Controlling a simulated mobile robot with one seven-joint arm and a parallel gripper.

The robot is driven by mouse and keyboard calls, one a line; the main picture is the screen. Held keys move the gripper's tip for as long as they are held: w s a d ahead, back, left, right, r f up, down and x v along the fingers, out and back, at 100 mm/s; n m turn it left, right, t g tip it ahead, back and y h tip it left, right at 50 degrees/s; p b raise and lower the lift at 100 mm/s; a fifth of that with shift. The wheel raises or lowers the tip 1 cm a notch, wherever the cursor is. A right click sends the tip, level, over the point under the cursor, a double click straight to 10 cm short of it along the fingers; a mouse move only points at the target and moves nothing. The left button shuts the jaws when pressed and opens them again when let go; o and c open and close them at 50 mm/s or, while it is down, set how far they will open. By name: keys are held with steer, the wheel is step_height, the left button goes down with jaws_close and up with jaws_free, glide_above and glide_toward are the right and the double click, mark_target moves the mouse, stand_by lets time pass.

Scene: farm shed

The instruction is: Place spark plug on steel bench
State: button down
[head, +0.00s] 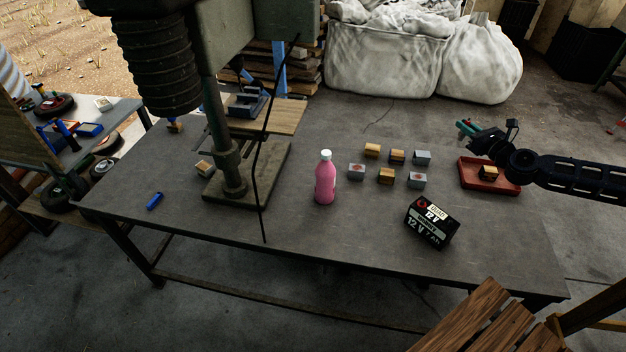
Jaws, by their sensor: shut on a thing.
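The steel bench (330,240) is a long dark grey table filling the middle of the head view. My gripper (466,129) is above its right part, beyond the red tray, with the arm reaching in from the right. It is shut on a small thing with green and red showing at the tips. This thing is too small to identify, so I cannot tell whether it is the spark plug. It appears held clear of the bench top. No other thing in view is clearly a spark plug.
A drill press (232,170) stands on the bench's left part. A pink bottle (325,180), a black 12 V battery (430,222), several small boxes (387,176) and a red tray (478,182) with a box stand to the right. The front middle is clear. A wooden chair (480,320) is in front.

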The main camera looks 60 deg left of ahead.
step_height(320, 180, down, 23)
stand_by(0.9)
steer(key=shift+f, duration=0.1)
steer(key=c, duration=1.4)
jaws_free()
steer(key=d, duration=0.3)
steer(key=shift+s+d+r, duration=0.15)
steer(key=shift+s+r, duration=0.05)
step_height(320, 180, up, 7)
steer(key=shift+f, duration=0.1)
